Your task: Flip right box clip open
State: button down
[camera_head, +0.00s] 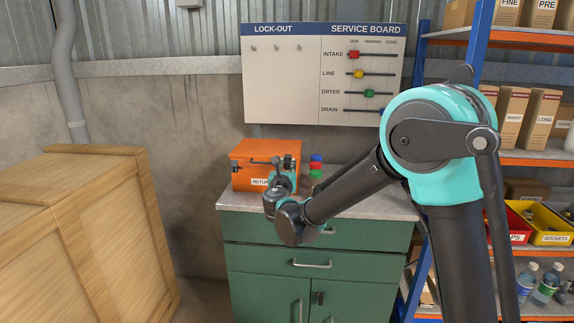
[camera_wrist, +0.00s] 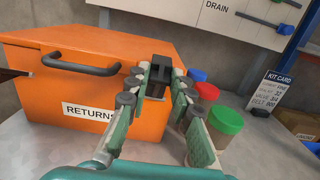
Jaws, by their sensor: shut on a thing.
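The orange box (camera_head: 250,179) labelled RETURNS stands closed on the green cabinet's top; it also fills the left of the wrist view (camera_wrist: 60,130). Its dark handle (camera_wrist: 80,66) is on the front. The right clip (camera_wrist: 157,62) is a dark block at the box's right front corner. My gripper (camera_wrist: 161,82) has its two green-padded fingers on either side of this clip and is shut on it. In the head view my gripper (camera_head: 287,165) is at the box's right front and hides the clip there.
Red, blue and green lidded jars (camera_wrist: 226,121) stand close right of my fingers. A kit card (camera_wrist: 269,95) stands farther right. The service board (camera_head: 290,90) hangs on the wall behind. A wooden crate (camera_head: 75,240) is at left, shelving (camera_head: 540,160) at right.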

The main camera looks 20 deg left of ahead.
aim_at(287, 164)
jog(key=f+t, duration=0.1)
jog(key=t, duration=0.1)
jog(key=s+t, duration=0.1)
jog(key=shift+d+f+t+y, duration=0.1)
jog(key=shift+f+t+y, duration=0.2)
jog(key=shift+f+t, duration=0.1)
jog(key=shift+s+d+f+t+y, duration=0.1)
jog(key=shift+f+t+y, duration=0.2)
jog(key=shift+t, duration=0.45)
jog(key=shift+s+a+f+t+y, duration=0.15)
jog(key=shift+f+t+y, duration=0.15)
jog(key=shift+t, duration=0.4)
jog(key=shift+s+d+f+t+y, duration=0.1)
jog(key=shift+d+f+t+y, duration=0.15)
jog(key=shift+t, duration=0.5)
jog(key=shift+a+f, duration=0.1)
jog(key=c, duration=1.3)
grip_release()
notch_tip(287, 164, up, 10)
jog(key=shift+r, duration=0.1)
